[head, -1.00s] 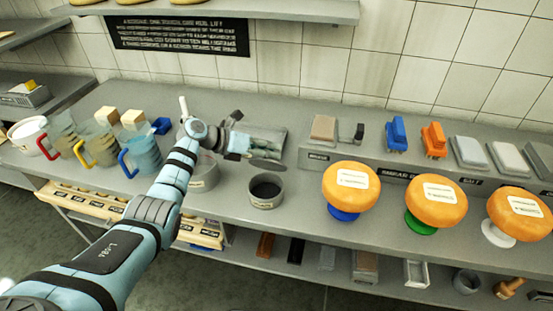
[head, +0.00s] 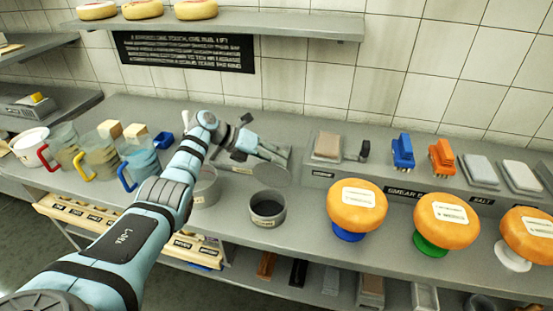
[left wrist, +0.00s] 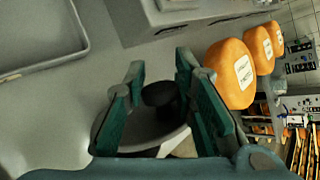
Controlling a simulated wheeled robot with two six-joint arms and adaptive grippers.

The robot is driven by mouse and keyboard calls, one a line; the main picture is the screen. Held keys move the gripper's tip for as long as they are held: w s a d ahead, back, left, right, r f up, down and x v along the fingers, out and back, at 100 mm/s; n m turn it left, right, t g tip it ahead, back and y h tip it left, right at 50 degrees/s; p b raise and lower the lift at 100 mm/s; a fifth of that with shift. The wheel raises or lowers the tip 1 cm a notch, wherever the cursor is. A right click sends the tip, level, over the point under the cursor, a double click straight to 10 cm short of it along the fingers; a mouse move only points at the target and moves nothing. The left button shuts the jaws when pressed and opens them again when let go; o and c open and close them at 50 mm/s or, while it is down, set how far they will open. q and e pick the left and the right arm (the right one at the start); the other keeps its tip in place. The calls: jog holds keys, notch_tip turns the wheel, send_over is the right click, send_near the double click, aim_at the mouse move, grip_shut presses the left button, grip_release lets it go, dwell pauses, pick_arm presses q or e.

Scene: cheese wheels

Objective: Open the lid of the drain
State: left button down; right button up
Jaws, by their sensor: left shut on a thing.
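My left gripper (head: 268,152) is at the back middle of the counter, by a round grey lid (head: 271,174). In the left wrist view the gripper (left wrist: 160,78) has its two green fingers shut on the dark knob (left wrist: 159,94) of this lid (left wrist: 150,134). The lid shows its broad round face in the head view and looks tilted. A shallow rectangular grey tray lies beside the gripper; its rim (left wrist: 85,40) shows in the left wrist view. What is under the lid is mostly hidden. My right gripper is not in view.
An open grey pot (head: 267,209) stands in front of the lid, and another (head: 205,187) is partly behind my arm. Jugs (head: 97,152) stand at left. Orange cheese wheels (head: 357,206) on coloured stands line the front right. A raised block holds brushes (head: 403,151).

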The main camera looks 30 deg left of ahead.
pick_arm(q)
jog(key=shift+f, duration=0.1)
jog(key=c, duration=1.6)
grip_release()
jog(key=shift+a, duration=0.1)
jog(key=shift+o, duration=1.3)
jog(key=shift+w+a+f, duration=0.1)
jog(key=shift+w+f, duration=0.05)
jog(key=shift+w, duration=0.1)
jog(key=v, duration=1.2)
